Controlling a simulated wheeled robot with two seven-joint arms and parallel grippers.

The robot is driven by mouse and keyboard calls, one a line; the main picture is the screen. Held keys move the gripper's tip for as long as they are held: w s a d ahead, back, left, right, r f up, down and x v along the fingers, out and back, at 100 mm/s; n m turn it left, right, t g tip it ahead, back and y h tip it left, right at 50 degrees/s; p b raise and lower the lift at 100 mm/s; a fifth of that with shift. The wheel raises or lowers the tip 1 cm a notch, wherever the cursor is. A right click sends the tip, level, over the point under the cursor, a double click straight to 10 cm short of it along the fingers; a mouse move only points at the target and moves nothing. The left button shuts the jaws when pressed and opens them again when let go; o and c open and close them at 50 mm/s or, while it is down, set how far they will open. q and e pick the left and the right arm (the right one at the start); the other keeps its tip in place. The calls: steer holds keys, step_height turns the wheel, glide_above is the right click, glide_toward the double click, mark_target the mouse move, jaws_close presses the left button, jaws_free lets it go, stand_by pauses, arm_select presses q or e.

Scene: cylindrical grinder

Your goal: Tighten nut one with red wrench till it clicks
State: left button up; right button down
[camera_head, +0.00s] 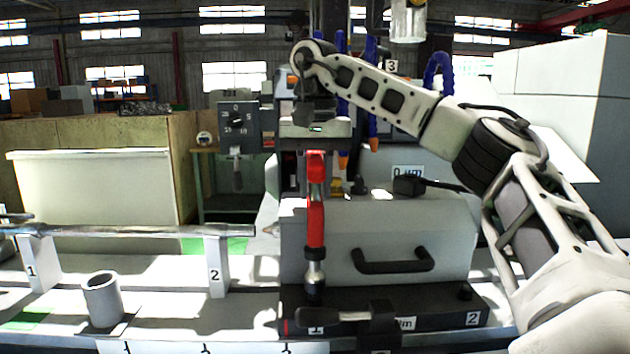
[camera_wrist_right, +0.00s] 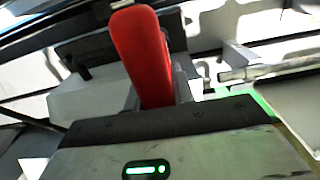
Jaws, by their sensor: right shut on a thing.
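The red wrench (camera_head: 315,218) hangs upright in the head view, with its metal lower end near the black base plate (camera_head: 430,302) above the label 1 (camera_head: 316,330). My right gripper (camera_head: 316,150) is above it and shut on the top of its red handle. The red handle (camera_wrist_right: 145,55) also shows in the right wrist view, rising from between the jaws. Nut one cannot be made out. The wrench's lower end covers that spot, and I cannot tell whether it touches the nut. My left gripper is out of view.
A black lever (camera_head: 340,315) lies in front of the plate near the wrench's foot. A grey block with a black handle (camera_head: 392,262) stands to the right. A metal shaft (camera_head: 130,231) rests on supports at the left, behind a grey cup (camera_head: 101,298).

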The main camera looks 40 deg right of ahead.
mark_target(315, 201)
steer(key=shift+f, duration=0.65)
steer(key=shift+f+b, duration=0.2)
steer(key=shift+b, duration=0.1)
steer(key=shift+f, duration=1)
stand_by(0.7)
steer(key=shift+a+f+m+p, duration=0.1)
steer(key=shift+m+p, duration=0.4)
steer(key=shift+m, duration=0.8)
